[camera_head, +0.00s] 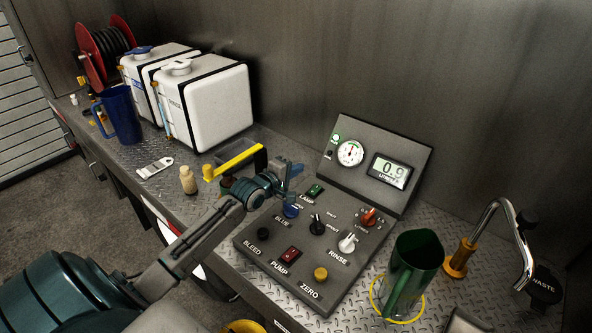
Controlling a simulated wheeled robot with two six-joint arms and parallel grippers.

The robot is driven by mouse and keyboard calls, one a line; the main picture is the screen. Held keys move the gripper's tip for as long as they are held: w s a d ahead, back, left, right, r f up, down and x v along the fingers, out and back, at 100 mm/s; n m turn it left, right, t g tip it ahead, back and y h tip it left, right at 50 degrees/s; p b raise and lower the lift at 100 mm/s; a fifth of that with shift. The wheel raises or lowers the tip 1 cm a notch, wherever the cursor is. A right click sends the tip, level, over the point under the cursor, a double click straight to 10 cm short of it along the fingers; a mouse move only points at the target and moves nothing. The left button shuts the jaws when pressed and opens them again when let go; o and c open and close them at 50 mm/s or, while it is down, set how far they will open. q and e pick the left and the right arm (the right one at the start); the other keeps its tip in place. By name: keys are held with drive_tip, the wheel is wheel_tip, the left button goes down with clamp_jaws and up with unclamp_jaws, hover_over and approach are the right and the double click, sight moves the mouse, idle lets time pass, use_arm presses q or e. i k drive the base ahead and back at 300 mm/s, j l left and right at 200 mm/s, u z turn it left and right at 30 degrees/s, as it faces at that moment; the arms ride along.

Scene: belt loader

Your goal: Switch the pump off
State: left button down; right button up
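The pump switch (290,253) is a red rocker above the PUMP label, near the front edge of the dark control panel (262,250). My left gripper (293,177) reaches in from the lower left, over the panel's upper left part near the blue knob (291,210). It is up and away from the pump switch. Its fingers are small and overlap here, so I cannot tell whether they are open. The display (390,171) reads 0.9, and a small green light shows beside the round gauge (350,153). My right gripper is not in view.
The panel also carries a green lamp switch (315,191), a black knob (317,224), a white rinse knob (347,243), a red knob (369,216) and a yellow zero button (320,274). A green jug (414,268) stands right of it, near a tap (491,222).

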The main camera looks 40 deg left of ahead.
sight(291, 253)
drive_tip(key=k+j, duration=0.1)
drive_tip(key=k, duration=0.65)
drive_tip(key=k+j, duration=0.1)
drive_tip(key=k, duration=0.65)
